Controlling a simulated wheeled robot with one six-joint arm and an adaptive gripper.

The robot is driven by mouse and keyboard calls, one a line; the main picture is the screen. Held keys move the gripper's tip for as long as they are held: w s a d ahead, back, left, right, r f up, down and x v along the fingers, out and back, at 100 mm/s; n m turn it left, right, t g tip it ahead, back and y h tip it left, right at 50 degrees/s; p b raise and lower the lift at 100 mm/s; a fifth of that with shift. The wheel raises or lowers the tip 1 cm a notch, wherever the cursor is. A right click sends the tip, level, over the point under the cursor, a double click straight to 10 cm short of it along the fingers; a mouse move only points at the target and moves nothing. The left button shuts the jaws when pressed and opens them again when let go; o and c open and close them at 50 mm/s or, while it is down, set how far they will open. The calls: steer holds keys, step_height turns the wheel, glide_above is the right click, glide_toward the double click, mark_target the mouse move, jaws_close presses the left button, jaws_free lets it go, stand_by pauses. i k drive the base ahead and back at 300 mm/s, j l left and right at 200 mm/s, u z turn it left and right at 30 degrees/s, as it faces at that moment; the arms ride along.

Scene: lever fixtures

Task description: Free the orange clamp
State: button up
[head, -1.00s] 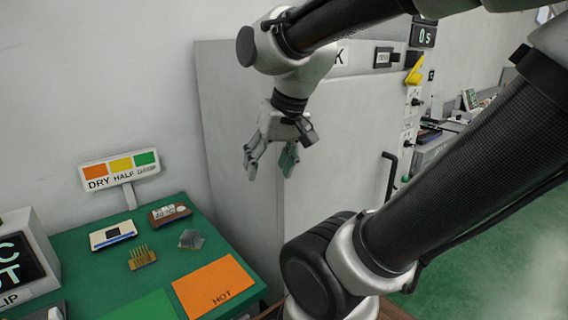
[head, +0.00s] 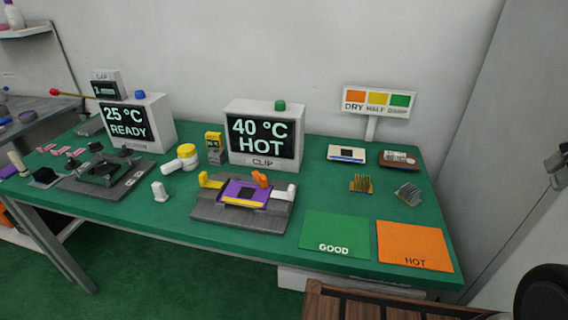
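The orange clamp (head: 261,179) sits at the back right edge of a purple and yellow board (head: 235,192) on a grey fixture (head: 222,213). It looks tilted over the board's edge; whether it presses on the board is too small to tell. A small grey and dark part, apparently of my gripper (head: 557,160), shows at the right edge, far from the clamp and cut off. Its fingers are unclear.
Behind the fixture, a display (head: 263,139) reads 40 °C HOT. A yellow-capped jar (head: 187,154) stands left of it, near a second dark fixture (head: 104,174). Green GOOD (head: 334,232) and orange HOT (head: 413,245) mats lie right. A wooden piece (head: 362,302) is in front.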

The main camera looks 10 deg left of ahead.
mark_target(262, 179)
steer(key=j+u, duration=0.2)
steer(key=j, duration=0.5)
steer(key=i+j+u, duration=0.2)
steer(key=j, duration=0.55)
steer(key=k, duration=0.1)
